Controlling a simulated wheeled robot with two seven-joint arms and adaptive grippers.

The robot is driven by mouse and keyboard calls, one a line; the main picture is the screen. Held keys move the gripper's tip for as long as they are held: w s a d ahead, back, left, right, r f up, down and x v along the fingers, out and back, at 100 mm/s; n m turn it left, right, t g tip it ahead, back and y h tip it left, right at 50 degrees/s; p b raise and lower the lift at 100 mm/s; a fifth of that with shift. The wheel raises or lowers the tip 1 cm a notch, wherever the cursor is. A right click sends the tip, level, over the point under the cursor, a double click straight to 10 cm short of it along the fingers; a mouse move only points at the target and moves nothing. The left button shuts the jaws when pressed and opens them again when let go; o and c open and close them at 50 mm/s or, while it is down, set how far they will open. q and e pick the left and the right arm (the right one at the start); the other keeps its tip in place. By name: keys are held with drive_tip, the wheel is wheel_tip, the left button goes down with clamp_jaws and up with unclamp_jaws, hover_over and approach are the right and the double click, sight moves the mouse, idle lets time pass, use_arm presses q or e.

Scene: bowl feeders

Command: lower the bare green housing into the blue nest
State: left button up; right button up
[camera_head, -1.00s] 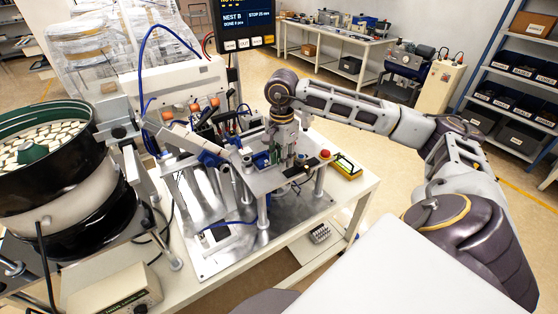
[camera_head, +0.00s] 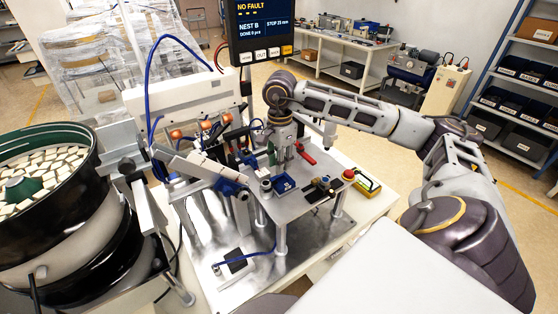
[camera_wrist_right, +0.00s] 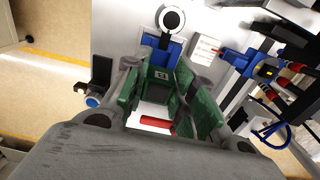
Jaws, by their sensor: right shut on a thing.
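My right gripper (camera_head: 281,157) is over the raised metal plate, behind the blue nest (camera_head: 284,184) in the head view. In the right wrist view its grey fingers with green inner faces (camera_wrist_right: 165,105) close around the green housing (camera_wrist_right: 160,87), which carries a small dark mark. The fingers hide much of the housing, and only a little green shows in the head view. The blue nest shows uncovered in the head view, and the housing appears apart from it. A blue block (camera_wrist_right: 158,54) lies beyond the fingertips in the wrist view. My left gripper is not in view.
A red lever (camera_head: 305,154) stands close behind the gripper. Blue-and-grey mechanisms (camera_head: 222,178) crowd the left of the plate. A red button (camera_head: 348,174) is at its right. The bowl feeder (camera_head: 45,215) fills the left, and a display (camera_head: 262,27) hangs above.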

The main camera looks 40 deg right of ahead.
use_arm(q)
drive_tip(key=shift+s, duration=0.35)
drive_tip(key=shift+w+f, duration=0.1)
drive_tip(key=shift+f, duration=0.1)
use_arm(e)
drive_tip(key=shift+f, duration=0.35)
drive_tip(key=shift+s+f+b, duration=0.1)
drive_tip(key=shift+f+b, duration=0.8)
drive_tip(key=shift+f, duration=0.5)
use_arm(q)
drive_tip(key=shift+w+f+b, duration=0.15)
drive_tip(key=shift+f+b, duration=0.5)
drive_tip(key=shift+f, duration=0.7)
use_arm(e)
drive_tip(key=shift+f, duration=0.7)
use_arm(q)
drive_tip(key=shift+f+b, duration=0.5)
use_arm(e)
drive_tip(key=shift+f, duration=0.55)
drive_tip(key=o, duration=1)
drive_tip(key=shift+c, duration=0.2)
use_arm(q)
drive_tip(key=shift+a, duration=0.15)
use_arm(e)
drive_tip(key=shift+r, duration=0.1)
drive_tip(key=shift+r, duration=5.9)
